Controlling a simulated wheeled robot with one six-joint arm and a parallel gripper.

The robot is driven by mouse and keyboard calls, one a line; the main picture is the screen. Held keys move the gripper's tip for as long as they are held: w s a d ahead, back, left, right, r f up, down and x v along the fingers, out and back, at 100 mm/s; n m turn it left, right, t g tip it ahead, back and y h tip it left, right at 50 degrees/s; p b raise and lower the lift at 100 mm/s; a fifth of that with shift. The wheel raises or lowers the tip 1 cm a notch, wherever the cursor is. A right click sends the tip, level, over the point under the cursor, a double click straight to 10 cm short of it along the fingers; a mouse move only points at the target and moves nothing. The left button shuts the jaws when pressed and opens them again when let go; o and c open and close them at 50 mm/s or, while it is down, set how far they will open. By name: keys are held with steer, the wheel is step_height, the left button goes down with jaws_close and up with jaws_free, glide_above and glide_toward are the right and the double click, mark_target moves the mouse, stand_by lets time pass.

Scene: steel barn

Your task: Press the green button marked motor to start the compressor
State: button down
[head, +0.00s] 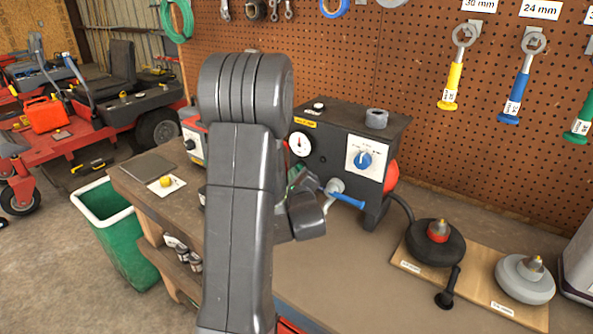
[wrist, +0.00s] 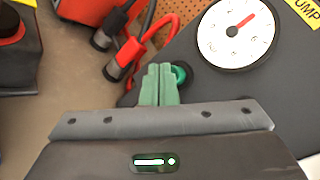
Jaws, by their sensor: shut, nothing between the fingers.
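The compressor is a dark box (head: 336,128) on the bench, with a gauge (head: 300,144), a blue-and-white dial (head: 366,159) and a blue-handled valve (head: 345,197). In the wrist view the gauge (wrist: 238,32) and dark panel fill the upper right. A round green part (wrist: 182,74), which looks like the button, shows just right of my fingertips, partly hidden by them. I cannot read a motor mark. My gripper (wrist: 160,68) is shut and empty, its green fingers close together at the panel; I cannot tell whether they touch the button. In the head view my arm hides it.
A red charger (head: 190,138) and red clamps (wrist: 125,60) lie left of the fingers. Two round weight-like pieces (head: 436,243) (head: 524,278) sit on a board at right. A green bin (head: 115,235) stands left of the bench. The bench's front middle is clear.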

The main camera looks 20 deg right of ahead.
steer(key=shift+w+d, duration=0.25)
steer(key=shift+d, duration=0.2)
stand_by(0.4)
steer(key=shift+a, duration=0.1)
steer(key=shift+s+a+b, duration=0.4)
steer(key=shift+s+a, duration=0.25)
steer(key=shift+a, duration=0.3)
steer(key=s+a+b, duration=0.2)
steer(key=s+a, duration=0.1)
steer(key=a, duration=0.2)
steer(key=shift+a, duration=0.1)
